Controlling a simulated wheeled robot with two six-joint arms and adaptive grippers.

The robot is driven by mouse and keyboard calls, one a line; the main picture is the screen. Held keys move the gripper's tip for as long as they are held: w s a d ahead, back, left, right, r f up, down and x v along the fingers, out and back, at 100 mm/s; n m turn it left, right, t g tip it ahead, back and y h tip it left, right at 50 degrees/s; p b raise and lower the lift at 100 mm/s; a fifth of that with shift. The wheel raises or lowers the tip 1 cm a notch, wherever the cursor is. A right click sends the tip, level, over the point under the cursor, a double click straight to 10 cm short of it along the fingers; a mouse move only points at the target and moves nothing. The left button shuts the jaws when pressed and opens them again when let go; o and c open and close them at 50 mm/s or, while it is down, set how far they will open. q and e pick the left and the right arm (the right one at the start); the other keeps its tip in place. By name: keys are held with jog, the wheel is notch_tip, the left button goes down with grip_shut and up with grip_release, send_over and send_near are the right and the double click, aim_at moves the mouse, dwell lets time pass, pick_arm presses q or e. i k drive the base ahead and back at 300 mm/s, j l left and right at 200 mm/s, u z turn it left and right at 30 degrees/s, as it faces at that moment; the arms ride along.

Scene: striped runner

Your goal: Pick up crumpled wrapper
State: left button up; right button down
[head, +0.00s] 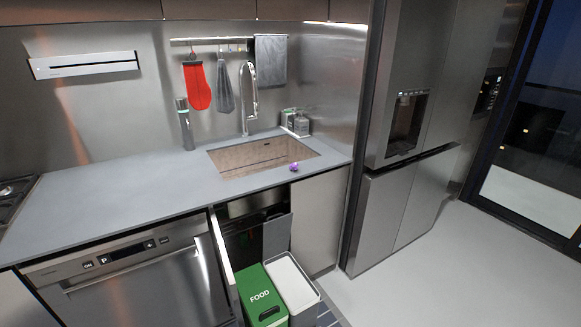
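A small purple crumpled wrapper (294,167) lies at the front right edge of the sink, close to the front edge of the grey counter (120,200). It is small in the head view, so its exact shape is hard to tell. Neither of my grippers shows in the head view.
Below the wrapper a pull-out drawer stands open with a green FOOD bin (260,292) and a white-lidded bin (292,280). The sink (262,155) has a tall faucet (247,100) behind it. A steel fridge (405,200) stands right. Floor (430,275) at right is clear.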

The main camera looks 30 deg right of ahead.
aim_at(293, 166)
jog(key=u, duration=0.3)
jog(key=i+l+u, duration=0.15)
jog(key=l+u, duration=0.3)
jog(key=l, duration=0.85)
jog(key=l+u, duration=0.45)
jog(key=l, duration=0.9)
jog(key=k, duration=0.1)
